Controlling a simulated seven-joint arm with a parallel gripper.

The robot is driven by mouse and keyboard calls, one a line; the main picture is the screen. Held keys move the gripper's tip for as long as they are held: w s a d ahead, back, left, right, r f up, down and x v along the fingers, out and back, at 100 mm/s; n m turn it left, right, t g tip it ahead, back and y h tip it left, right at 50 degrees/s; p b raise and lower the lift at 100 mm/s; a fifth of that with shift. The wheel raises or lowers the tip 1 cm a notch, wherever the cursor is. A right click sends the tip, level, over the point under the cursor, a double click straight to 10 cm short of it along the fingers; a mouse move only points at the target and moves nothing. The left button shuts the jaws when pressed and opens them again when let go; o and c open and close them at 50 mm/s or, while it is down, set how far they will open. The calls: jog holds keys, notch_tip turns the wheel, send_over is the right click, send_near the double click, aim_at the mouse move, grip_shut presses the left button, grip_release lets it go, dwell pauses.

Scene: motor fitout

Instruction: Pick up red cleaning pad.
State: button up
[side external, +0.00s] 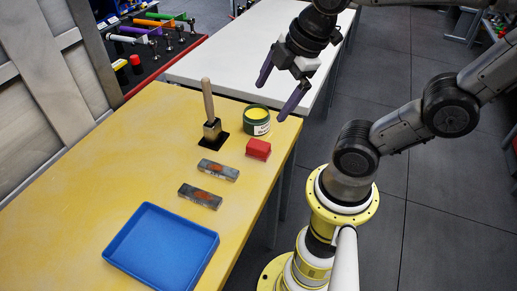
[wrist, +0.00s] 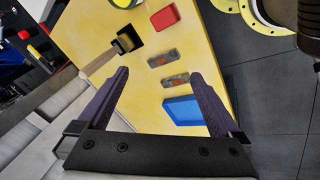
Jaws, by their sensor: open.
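The red cleaning pad (side external: 258,149) is a small red block lying on the yellow table near its right edge, just in front of the green-labelled can. It also shows in the wrist view (wrist: 165,17) near the top, beyond my fingertips. My gripper (side external: 280,92) is open and empty, held above the table and apart from the pad. In the side view it is above and slightly right of the pad. Its two purple fingers frame part of the table in the wrist view (wrist: 158,74).
On the yellow table (side external: 110,160) stand a brush (side external: 208,105) on a dark square, a can (side external: 256,121) with yellow contents, two grey blocks (side external: 218,170) (side external: 200,196) with rusty marks, and a blue tray (side external: 162,246). A white table (side external: 220,65) adjoins behind. The table's left part is clear.

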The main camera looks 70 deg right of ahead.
jog(key=w+d+f+n+g, duration=0.2)
jog(key=w+f+n, duration=0.1)
jog(key=n, duration=0.3)
jog(key=n+g, duration=0.1)
jog(key=g, duration=0.2)
send_over(258, 144)
notch_tip(258, 144, down, 5)
jog(key=f, duration=0.8)
jog(key=shift+s, duration=0.3)
jog(key=shift+w+f, duration=0.15)
jog(key=shift+f, duration=1.1)
jog(key=shift+w+f, duration=0.1)
jog(key=shift+f, duration=1.15)
jog(key=c, duration=1.2)
jog(key=shift+r, duration=0.1)
